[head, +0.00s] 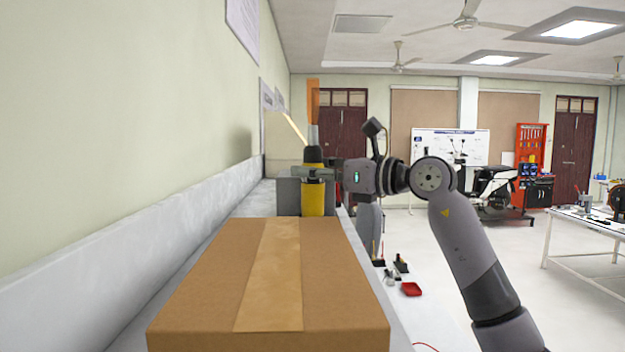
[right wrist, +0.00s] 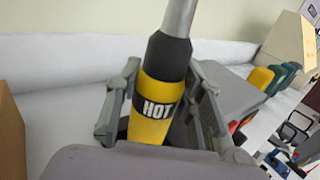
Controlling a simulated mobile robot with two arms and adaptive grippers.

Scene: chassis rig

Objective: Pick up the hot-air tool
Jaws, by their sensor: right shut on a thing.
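The hot-air tool (head: 313,200) is upright in the head view, just beyond a cardboard box. It has a yellow body, a black collar and a silver tube pointing up. My right gripper (head: 318,173) comes in from the right and is shut on the tool. In the right wrist view the tool (right wrist: 155,100), marked "HOT", stands between the two grey fingers of my right gripper (right wrist: 160,105). The cardboard box hides the tool's lower end in the head view. My left gripper is not in view.
The cardboard box (head: 335,270) fills the near bench. A grey block (head: 289,196) stands close behind the tool, and an orange upright piece (head: 313,98) shows above it. The wall (head: 130,130) is at left. A red tray (head: 411,289) lies lower right.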

